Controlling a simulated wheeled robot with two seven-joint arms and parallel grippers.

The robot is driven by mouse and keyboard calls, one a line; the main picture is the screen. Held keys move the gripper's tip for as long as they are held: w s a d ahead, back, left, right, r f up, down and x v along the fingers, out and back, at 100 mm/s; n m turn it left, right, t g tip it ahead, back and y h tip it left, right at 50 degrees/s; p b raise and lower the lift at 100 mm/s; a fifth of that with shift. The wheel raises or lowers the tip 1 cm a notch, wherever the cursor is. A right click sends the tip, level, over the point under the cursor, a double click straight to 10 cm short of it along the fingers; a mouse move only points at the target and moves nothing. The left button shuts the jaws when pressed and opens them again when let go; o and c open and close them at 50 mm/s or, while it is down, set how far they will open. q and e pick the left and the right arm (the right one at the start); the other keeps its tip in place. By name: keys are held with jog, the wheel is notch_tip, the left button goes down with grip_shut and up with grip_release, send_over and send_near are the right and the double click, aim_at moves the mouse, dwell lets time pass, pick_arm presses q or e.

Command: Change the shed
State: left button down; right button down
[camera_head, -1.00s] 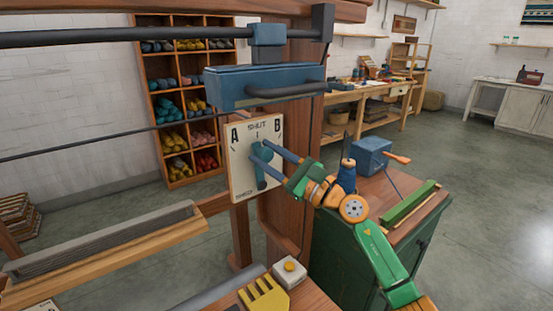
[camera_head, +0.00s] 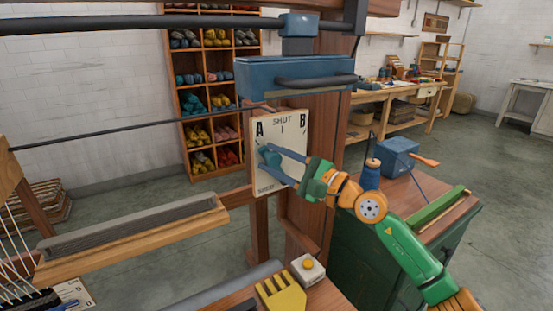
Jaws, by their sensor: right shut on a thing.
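A pale dial plate (camera_head: 295,133) marked A, SHUT and B is fixed to the loom's wooden post (camera_head: 325,130). A blue-teal lever (camera_head: 270,157) sits on the plate. Its upper end leans left, towards the A side. My right gripper (camera_head: 270,163) is shut on the lever, its blue fingers covering part of it. The right arm reaches in from the lower right. My left gripper is not in view.
A blue box with a bar (camera_head: 295,72) hangs above the plate. A wooden beam (camera_head: 130,240) runs at left. A green cabinet (camera_head: 385,255) with a blue spool (camera_head: 370,175) stands beside my right arm. A yellow comb (camera_head: 280,293) lies below.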

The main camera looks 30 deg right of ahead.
jog(key=c, duration=0.7)
grip_release()
jog(key=shift+f, duration=0.1)
jog(key=b+v, duration=0.2)
jog(key=v, duration=0.1)
jog(key=b+v, duration=0.3)
jog(key=shift+d+f, duration=0.1)
jog(key=shift+f, duration=0.15)
jog(key=shift+s+d+r, duration=0.1)
jog(key=shift+s+r, duration=0.2)
jog(key=shift+s, duration=0.15)
